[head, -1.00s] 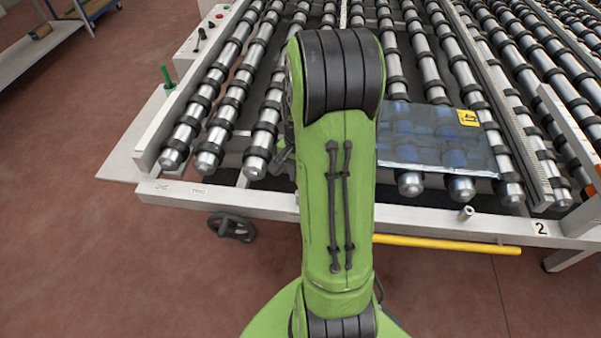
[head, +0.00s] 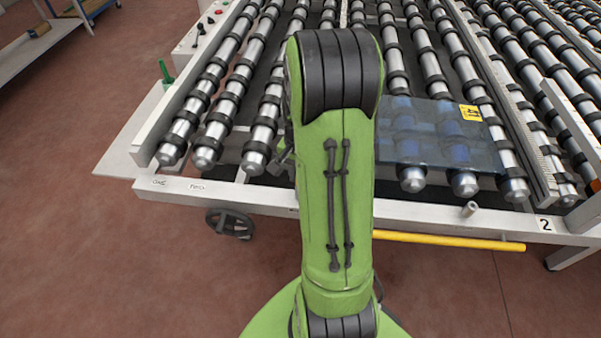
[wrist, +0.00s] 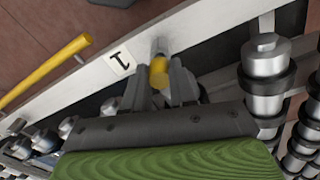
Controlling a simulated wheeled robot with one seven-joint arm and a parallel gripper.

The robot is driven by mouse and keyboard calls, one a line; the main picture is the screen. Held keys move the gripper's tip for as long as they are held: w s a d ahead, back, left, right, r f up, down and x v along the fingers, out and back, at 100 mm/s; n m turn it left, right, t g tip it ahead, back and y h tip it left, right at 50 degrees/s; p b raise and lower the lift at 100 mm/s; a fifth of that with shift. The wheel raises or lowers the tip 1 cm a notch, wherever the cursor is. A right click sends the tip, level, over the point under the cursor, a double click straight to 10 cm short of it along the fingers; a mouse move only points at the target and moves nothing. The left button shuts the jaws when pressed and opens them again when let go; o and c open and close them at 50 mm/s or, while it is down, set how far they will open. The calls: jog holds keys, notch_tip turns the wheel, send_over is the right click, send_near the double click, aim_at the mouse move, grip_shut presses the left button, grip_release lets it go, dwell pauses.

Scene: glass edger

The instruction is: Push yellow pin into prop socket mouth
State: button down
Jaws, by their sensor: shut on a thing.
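My gripper (wrist: 163,82) is shut on the yellow pin (wrist: 158,72) in the wrist view. The pin's yellow end shows between the two grey fingers. Just beyond it is a grey round socket (wrist: 158,47) at the white frame rail, beside a plate with a black mark. The pin's end is close to the socket, overlapping its lower part in this view; I cannot tell whether they touch or the pin has entered. In the head view my green arm hides the gripper, pin and this socket.
A white-framed roller conveyor (head: 420,212) fills the area ahead. A bluish glass sheet (head: 440,150) with a yellow label lies on its rollers. Another metal stub (head: 469,209) stands near the "2" plate (head: 545,224). A yellow bar (head: 450,241) runs below the front rail. A black handwheel (head: 229,222) hangs at left.

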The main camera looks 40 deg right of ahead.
jog(key=shift+f+b, duration=0.85)
jog(key=shift+f, duration=0.25)
jog(key=c, duration=0.8)
grip_release()
jog(key=shift+c, duration=0.2)
notch_tip(320, 180, up, 16)
jog(key=p, duration=0.3)
jog(key=shift+f, duration=0.1)
